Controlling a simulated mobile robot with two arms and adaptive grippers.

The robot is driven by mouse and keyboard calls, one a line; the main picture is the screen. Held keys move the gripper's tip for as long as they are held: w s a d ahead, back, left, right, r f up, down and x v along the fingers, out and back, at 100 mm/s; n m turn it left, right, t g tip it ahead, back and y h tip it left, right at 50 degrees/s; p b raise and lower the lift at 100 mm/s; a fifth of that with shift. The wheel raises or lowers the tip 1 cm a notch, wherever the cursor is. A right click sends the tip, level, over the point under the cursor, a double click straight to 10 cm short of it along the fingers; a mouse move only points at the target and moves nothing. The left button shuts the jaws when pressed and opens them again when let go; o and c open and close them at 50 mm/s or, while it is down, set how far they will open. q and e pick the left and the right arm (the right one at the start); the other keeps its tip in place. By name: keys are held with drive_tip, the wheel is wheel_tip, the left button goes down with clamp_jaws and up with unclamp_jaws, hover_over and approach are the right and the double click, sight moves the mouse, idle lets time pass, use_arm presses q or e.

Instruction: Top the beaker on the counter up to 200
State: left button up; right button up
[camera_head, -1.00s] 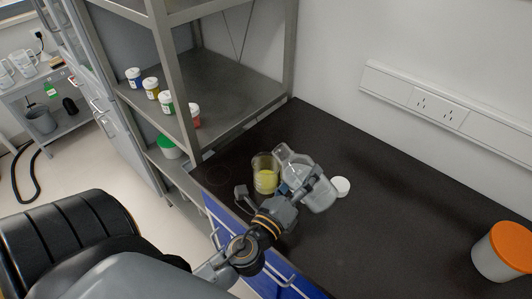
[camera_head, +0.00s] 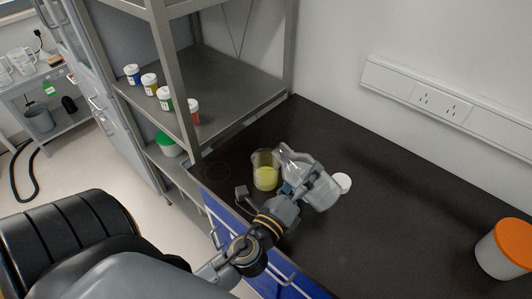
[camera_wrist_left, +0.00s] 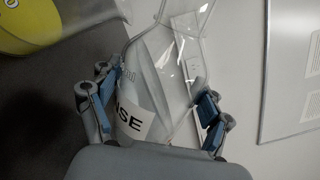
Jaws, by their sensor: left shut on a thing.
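A clear glass beaker (camera_head: 265,172) with yellow liquid in its lower part stands upright on the dark counter (camera_head: 400,228). Its yellow contents also show at the upper left of the left wrist view (camera_wrist_left: 40,22). My left gripper (camera_head: 292,189) is shut on a clear bottle (camera_head: 317,187). The bottle is tilted left, its neck close to the beaker's rim. The left wrist view shows the bottle (camera_wrist_left: 150,75) between the blue-padded fingers, with a label ending in "NSE". I cannot make out a stream or the beaker's marks. My right gripper is out of view.
A white cap (camera_head: 342,183) lies on the counter right of the bottle. A white tub with an orange lid (camera_head: 506,246) stands at the right. A metal shelf with several small jars (camera_head: 150,82) rises on the left. The counter's middle is clear.

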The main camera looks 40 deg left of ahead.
sight(299, 171)
use_arm(q)
drive_tip(key=shift+d+r+n+b, duration=0.15)
drive_tip(key=shift+r+n, duration=0.25)
drive_tip(key=shift+n, duration=0.45)
drive_tip(key=shift+d+r+n+b, duration=0.15)
drive_tip(key=shift+r+n, duration=0.25)
drive_tip(key=shift+n, duration=0.45)
idle(1.1)
drive_tip(key=shift+a+r+n+y+p, duration=0.3)
drive_tip(key=shift+a+r+n+y, duration=0.15)
drive_tip(key=shift+r+n, duration=0.35)
idle(0.8)
drive_tip(key=shift+a+r+n, duration=0.1)
drive_tip(key=shift+r+n, duration=0.45)
drive_tip(key=shift+n, duration=0.55)
idle(2.3)
